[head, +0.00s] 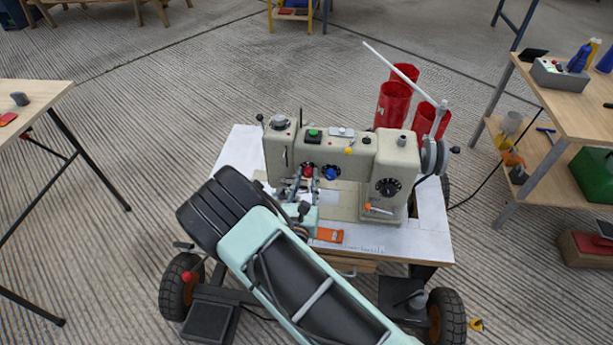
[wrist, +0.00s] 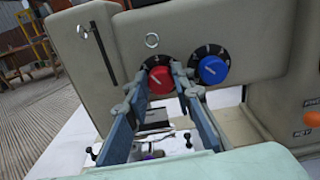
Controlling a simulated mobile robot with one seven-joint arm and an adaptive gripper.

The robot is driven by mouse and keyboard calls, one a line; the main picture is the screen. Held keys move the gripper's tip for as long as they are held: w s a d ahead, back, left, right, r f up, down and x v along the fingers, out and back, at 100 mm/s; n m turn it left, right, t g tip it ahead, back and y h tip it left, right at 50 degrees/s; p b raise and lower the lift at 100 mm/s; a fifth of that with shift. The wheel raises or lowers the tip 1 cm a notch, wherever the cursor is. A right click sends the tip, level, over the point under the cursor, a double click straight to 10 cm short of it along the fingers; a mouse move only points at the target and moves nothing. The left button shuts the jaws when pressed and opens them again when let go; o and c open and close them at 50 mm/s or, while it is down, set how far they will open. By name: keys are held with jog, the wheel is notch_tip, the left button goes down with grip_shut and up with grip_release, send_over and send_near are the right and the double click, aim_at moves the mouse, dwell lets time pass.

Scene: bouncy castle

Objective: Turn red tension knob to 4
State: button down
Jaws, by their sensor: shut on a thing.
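The red tension knob (wrist: 160,80) sits on the front of the beige sewing machine (wrist: 120,50), with a black numbered dial around it. It also shows in the head view as a red knob (head: 308,171). My gripper (wrist: 168,75) is shut on the red knob, one finger on each side of it. In the head view my gripper (head: 306,176) reaches the machine's front from below. A light pointer line shows on the knob's face, but the number it points to is too small to read. The blue knob (wrist: 212,70) sits just right of my right finger.
The machine stands on a white-topped wheeled table (head: 235,150). Red thread cones (head: 392,104) stand behind it. A green button (head: 314,133) is on its top, and an orange item (head: 329,235) lies at the table's front. Wooden tables stand left (head: 40,95) and right (head: 570,105).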

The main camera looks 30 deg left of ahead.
jog(key=m, duration=0.3)
jog(key=shift+d+f+m, duration=0.1)
jog(key=shift+m, duration=0.2)
jog(key=m, duration=0.4)
jog(key=shift+f+m+b, duration=0.1)
jog(key=shift+m+b, duration=0.2)
jog(key=shift+b, duration=0.05)
jog(key=m+b, duration=0.1)
jog(key=m, duration=0.3)
jog(key=shift+f, duration=0.1)
jog(key=shift+m+b, duration=0.9)
jog(key=shift+m, duration=0.6)
jog(key=c, duration=1.7)
grip_release()
jog(key=shift+o, duration=0.2)
